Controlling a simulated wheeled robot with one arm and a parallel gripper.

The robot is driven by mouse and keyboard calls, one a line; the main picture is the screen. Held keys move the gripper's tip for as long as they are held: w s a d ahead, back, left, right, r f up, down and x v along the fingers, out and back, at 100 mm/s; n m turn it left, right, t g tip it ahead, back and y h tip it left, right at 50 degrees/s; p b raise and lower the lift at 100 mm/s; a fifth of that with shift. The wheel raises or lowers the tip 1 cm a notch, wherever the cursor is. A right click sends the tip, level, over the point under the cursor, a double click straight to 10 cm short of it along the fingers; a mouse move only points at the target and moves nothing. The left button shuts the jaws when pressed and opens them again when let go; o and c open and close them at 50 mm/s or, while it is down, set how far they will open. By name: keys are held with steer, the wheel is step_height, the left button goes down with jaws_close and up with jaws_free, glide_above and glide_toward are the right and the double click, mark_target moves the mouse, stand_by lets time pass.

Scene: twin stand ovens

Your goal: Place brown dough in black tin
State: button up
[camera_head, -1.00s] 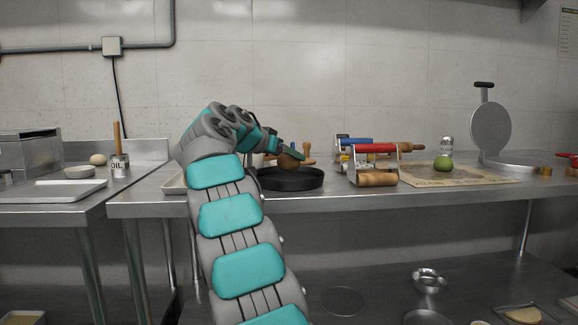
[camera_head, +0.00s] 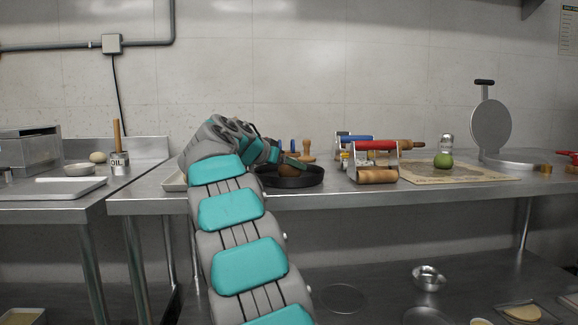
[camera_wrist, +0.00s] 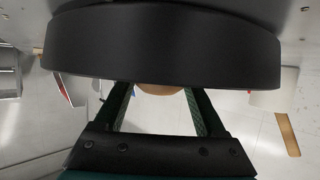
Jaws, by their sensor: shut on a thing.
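The black tin (camera_head: 312,178) is a round, low pan on the steel table in the head view. In the wrist view its dark side wall (camera_wrist: 160,45) fills the upper part and hides much of what lies behind it. The brown dough (camera_head: 287,171) shows low inside the tin's rim in the head view. In the wrist view only a sliver of the dough (camera_wrist: 160,89) shows below the tin's edge, between my fingers. My gripper (camera_head: 296,164) is shut on the dough at the tin. Whether the dough touches the tin's floor I cannot tell.
A waffle-type press (camera_head: 490,125) stands open beyond. An oil pot (camera_head: 119,163) is on the left table.

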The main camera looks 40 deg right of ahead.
steer(key=o, duration=0.9)
steer(key=v, duration=1.2)
steer(key=shift+b, duration=0.4)
